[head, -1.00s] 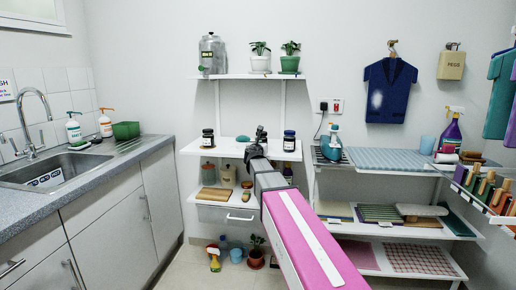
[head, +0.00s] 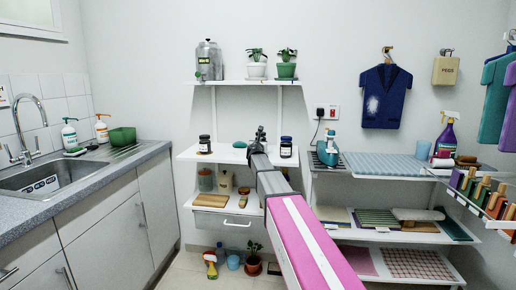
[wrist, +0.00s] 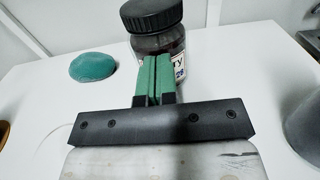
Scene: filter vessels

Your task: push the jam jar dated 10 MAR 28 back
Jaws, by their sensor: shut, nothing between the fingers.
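My gripper (wrist: 153,80) is shut and empty, with its green fingertips just in front of a dark jar with a black lid (wrist: 152,14). The fingers hide most of the jar's label; only "ry" and "28" show, so the full date is not readable. I cannot tell whether the fingertips touch the jar. The jar stands upright. Another dark-lidded jar (head: 204,145) stands at the shelf's left; its label is too small to read.
A teal dome (wrist: 93,67) lies on the white shelf left of the jar. A grey rounded thing (wrist: 305,122) is at the right edge of the wrist view. A higher shelf (head: 235,82) with plants hangs above. An iron (head: 328,150) stands to the right.

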